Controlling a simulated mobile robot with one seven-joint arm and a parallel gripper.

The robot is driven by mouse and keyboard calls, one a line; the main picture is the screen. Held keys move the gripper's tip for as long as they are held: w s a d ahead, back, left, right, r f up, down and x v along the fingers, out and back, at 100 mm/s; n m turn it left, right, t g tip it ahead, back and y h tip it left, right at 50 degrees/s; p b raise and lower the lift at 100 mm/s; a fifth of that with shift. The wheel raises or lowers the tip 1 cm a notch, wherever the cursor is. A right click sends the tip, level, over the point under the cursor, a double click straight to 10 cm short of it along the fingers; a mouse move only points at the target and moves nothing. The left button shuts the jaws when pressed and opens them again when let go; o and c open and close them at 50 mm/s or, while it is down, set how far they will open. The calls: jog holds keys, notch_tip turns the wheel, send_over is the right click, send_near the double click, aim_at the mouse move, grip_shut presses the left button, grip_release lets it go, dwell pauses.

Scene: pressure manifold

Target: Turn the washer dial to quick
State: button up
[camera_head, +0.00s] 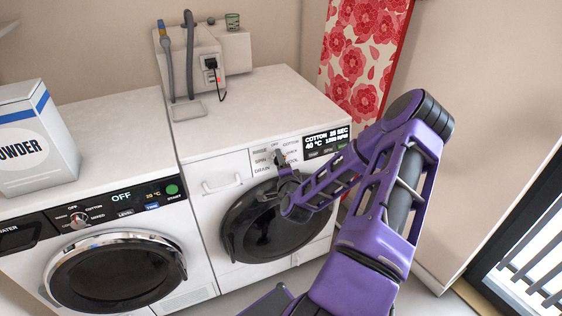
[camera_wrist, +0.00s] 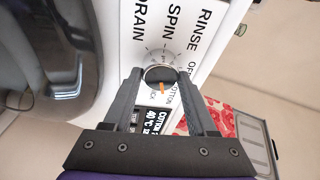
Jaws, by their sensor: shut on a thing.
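The washer dial (camera_wrist: 160,75) is a round knob with an orange mark on the right-hand washer's panel. Around it I read RINSE, SPIN, DRAIN, OFF and COTTON; a label at its lower edge is partly hidden. The orange mark points to the lower side in the wrist view, but I cannot tell its exact label. My gripper (camera_wrist: 160,77) is shut on the dial, one finger on each side. In the head view my gripper (camera_head: 283,164) is at the panel and mostly covers the dial. The washer display (camera_head: 326,142) reads COTTON, 40 °C.
The washer's round dark door (camera_head: 265,228) is below my gripper. A second machine (camera_head: 95,215) on the left has its own dial and a display reading OFF. A powder box (camera_head: 35,140) stands on it. Hoses and a plug (camera_head: 211,65) are behind. A red floral panel hangs at the right.

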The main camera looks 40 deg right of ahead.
jog(key=shift+m+g+p, duration=0.3)
jog(key=shift+m+g, duration=0.1)
jog(key=shift+m, duration=1.2)
jog(key=o, duration=1.4)
jog(key=shift+c, duration=0.2)
jog(key=p+v, duration=0.6)
jog(key=v, duration=1.1)
jog(key=shift+s+r, duration=0.2)
jog(key=shift+r, duration=0.05)
jog(key=shift+a, duration=0.1)
